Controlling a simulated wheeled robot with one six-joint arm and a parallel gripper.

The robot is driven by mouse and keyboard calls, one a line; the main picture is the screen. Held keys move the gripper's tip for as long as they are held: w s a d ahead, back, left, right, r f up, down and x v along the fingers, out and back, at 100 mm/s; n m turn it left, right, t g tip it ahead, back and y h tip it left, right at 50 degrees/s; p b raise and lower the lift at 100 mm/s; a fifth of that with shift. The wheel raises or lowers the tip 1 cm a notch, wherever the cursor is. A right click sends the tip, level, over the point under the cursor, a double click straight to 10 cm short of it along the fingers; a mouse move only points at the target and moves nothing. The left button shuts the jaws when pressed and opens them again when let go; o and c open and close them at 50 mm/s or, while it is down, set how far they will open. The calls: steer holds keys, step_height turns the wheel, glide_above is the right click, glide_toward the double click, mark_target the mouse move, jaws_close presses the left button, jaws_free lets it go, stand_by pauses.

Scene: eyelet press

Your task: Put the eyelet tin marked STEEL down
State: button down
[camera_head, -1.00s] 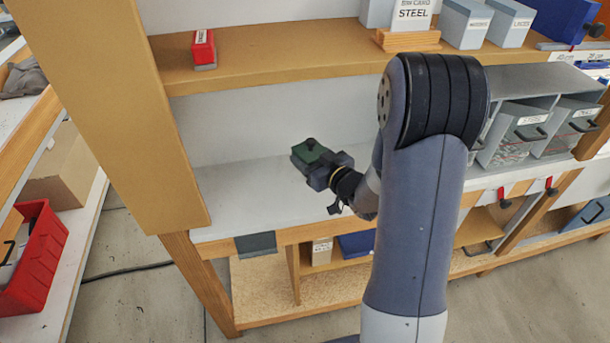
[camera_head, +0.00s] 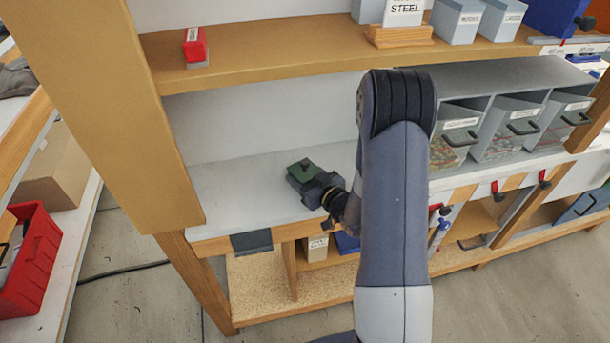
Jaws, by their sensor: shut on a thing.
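My gripper (camera_head: 311,184) is at the end of my arm, over the grey-white lower worktop (camera_head: 235,197). It is shut on a dark green tin (camera_head: 301,169), which has a small dark knob on top. The tin looks roughly level and very near the worktop. I cannot tell whether its underside touches the surface. No marking is readable on the tin from here. A white card reading STEEL (camera_head: 404,12) stands in a wooden holder (camera_head: 400,36) on the upper shelf.
The worktop left of the tin is clear. A red block (camera_head: 195,46) and grey-blue boxes (camera_head: 459,20) stand on the upper shelf (camera_head: 270,47). Grey drawers (camera_head: 512,128) are at the right. A wooden upright (camera_head: 115,110) bounds the left. A red bin (camera_head: 30,262) sits far left.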

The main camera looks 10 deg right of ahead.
steer(key=shift+f, duration=0.15)
steer(key=shift+c, duration=2)
jaws_free()
steer(key=b+v, duration=0.2)
steer(key=v, duration=1)
